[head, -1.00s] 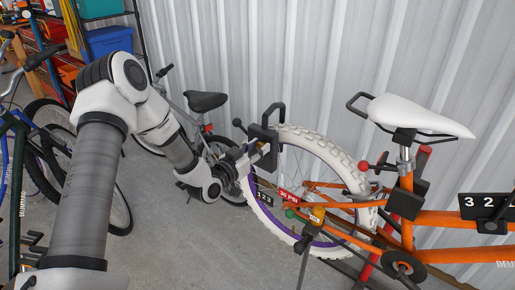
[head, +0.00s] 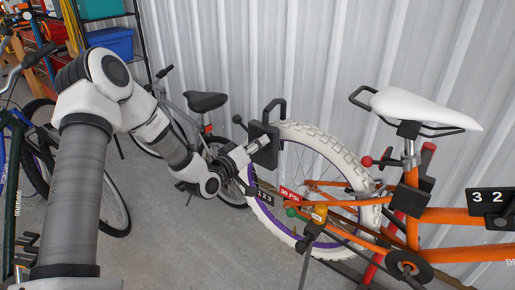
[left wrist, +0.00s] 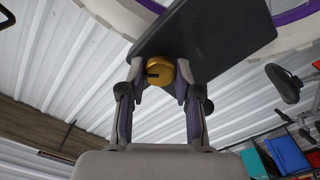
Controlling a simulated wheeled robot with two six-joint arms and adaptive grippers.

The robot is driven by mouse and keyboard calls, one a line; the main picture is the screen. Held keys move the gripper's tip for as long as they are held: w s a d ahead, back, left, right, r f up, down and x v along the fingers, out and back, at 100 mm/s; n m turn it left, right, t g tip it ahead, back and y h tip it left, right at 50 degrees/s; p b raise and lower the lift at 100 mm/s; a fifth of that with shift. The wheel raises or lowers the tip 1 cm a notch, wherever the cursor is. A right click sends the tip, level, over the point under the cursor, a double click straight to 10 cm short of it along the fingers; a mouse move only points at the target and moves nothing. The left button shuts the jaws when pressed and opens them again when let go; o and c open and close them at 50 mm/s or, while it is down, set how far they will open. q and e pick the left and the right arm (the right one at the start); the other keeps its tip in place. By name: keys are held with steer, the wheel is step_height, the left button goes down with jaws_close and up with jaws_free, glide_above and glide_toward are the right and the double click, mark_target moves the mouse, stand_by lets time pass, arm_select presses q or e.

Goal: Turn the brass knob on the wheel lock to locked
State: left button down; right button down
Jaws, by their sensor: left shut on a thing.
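The wheel lock (head: 264,143) is a dark box with a black shackle, at the upper left of the orange bike's white-tyred rear wheel. Its dark body (left wrist: 215,30) also shows at the top of the left wrist view. The brass knob (left wrist: 158,72) is round with a dark mark at its left side, and sits at the box's edge in that view. My left gripper (left wrist: 159,80) is shut on the knob, one finger on each side. In the head view the left gripper (head: 257,147) meets the lock from the left and hides the knob. My right gripper is not in view.
The orange bike (head: 460,216) has a white saddle (head: 425,107) at right. A red pressure tag (head: 290,194) and a black number tag (head: 264,197) are near the wheel. A grey bike (head: 205,102) stands behind my left arm. The corrugated wall is close behind; floor is clear below.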

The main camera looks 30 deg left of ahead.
arm_select(q)
steer(key=shift+f+n+b, duration=0.15)
steer(key=shift+n+b, duration=1.95)
steer(key=shift+n, duration=2.6)
steer(key=c, duration=0.8)
jaws_free()
steer(key=shift+c, duration=0.2)
steer(key=shift+a, duration=0.1)
steer(key=s, duration=0.7)
steer(key=shift+s+a, duration=0.25)
